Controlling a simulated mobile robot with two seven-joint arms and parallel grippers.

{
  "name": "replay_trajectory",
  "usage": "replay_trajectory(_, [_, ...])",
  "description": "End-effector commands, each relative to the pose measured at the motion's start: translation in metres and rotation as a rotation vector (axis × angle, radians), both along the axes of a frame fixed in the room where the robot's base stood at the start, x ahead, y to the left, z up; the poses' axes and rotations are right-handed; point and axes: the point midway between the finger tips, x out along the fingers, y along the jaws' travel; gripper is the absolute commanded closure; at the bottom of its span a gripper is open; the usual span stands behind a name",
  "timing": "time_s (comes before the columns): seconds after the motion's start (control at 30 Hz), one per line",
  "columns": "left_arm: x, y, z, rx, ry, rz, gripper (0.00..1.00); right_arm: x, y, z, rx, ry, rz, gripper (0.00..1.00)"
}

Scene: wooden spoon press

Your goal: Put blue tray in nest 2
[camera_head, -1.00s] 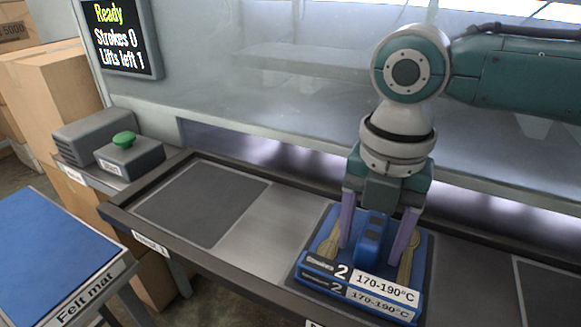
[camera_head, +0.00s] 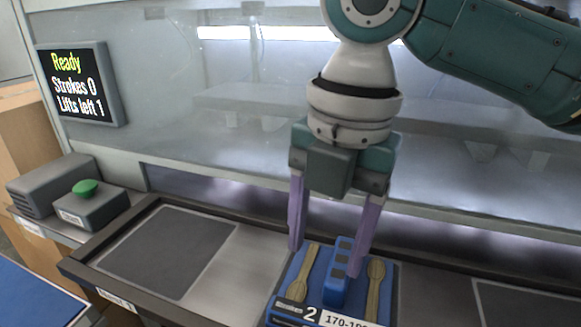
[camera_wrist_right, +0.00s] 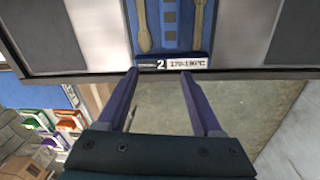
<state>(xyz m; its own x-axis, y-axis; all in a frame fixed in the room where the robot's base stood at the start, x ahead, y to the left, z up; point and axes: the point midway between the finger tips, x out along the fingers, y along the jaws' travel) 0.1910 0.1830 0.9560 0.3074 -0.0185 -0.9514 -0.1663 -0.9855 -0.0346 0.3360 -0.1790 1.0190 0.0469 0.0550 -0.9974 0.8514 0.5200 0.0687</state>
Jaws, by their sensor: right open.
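The tray also shows at the top of the right wrist view (camera_wrist_right: 184,55). My right gripper (camera_head: 328,258) is open and empty above the tray, its purple fingers apart and clear of the handle. My left gripper is not in view.
An empty dark nest (camera_head: 170,250) lies to the left on the bed. A green button (camera_head: 85,187) sits on a grey box at the left. The display (camera_head: 78,85) reads "Ready, Strokes 0, Lifts left 1". A blue felt mat (camera_head: 35,300) is at lower left.

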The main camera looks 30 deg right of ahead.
Motion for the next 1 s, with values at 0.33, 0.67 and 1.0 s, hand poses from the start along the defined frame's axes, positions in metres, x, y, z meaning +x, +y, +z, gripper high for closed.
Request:
replay_trajectory(0.33, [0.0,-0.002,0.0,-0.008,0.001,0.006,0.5,-0.08,0.067,-0.053,0.334,-0.024,-1.027,0.33])
replay_trajectory(0.67, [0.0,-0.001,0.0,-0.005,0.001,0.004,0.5,-0.14,0.002,-0.063,0.333,-0.091,-1.866,0.33])
replay_trajectory(1.0, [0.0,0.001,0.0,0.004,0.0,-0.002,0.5,-0.145,-0.005,-0.063,0.324,-0.106,-1.927,0.33])
